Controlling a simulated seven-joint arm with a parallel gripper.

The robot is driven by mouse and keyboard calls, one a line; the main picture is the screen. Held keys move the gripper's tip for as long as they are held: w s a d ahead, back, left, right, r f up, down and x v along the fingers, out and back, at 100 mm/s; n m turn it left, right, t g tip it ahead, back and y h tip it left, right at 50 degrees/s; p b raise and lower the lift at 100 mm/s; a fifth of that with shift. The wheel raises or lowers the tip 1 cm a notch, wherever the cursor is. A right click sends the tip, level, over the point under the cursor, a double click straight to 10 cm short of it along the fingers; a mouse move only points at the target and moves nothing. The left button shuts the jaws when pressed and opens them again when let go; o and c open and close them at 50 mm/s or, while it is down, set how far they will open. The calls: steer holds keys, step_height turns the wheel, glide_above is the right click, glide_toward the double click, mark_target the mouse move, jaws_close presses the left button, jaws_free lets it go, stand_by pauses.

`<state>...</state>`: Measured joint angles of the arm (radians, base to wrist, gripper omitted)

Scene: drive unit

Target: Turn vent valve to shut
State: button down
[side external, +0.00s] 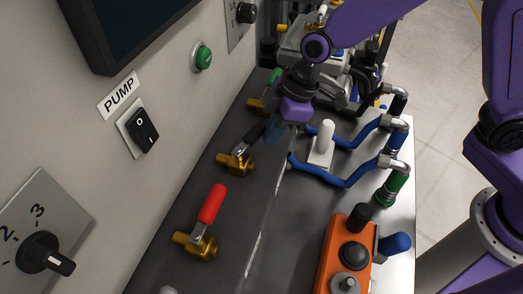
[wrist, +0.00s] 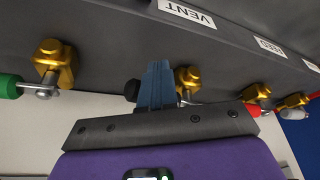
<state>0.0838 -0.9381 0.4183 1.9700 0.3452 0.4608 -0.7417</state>
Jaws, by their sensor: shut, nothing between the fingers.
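The vent valve is the brass valve (wrist: 188,78) below the VENT label (wrist: 187,13) in the wrist view. Its black handle (wrist: 132,91) shows on the left of my fingers, which hide the middle part. In the side view the same brass valve (side external: 236,163) has its black handle (side external: 257,129) pointing up and right. My gripper (side external: 271,137) is close beside this handle, with its blue fingers shut and nothing between them. The fingers (wrist: 158,66) also show in the wrist view, overlapping the handle. I cannot tell whether they touch it.
A red-handled valve (side external: 196,245) stands nearer the camera, and a green-handled one (side external: 257,105) farther back. Blue pipes (side external: 340,182) and an orange control box (side external: 345,255) lie to the right. The panel wall with the PUMP switch (side external: 141,131) is on the left.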

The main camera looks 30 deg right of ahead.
steer(key=shift+w+a, duration=0.2)
steer(key=shift+w, duration=0.6)
steer(key=shift+s, duration=0.15)
steer(key=shift+s+d, duration=0.25)
steer(key=shift+s, duration=0.35)
steer(key=a+v, duration=0.1)
steer(key=v, duration=0.7)
steer(key=shift+w+r, duration=0.1)
steer(key=s+d+f+m+h, duration=0.1)
steer(key=s+d+m+h, duration=0.1)
steer(key=s+d, duration=1.9)
steer(key=d+h, duration=0.1)
steer(key=d, duration=0.2)
steer(key=shift+d+f+g, duration=0.3)
steer(key=shift+f+g, duration=0.05)
steer(key=shift+g, duration=0.05)
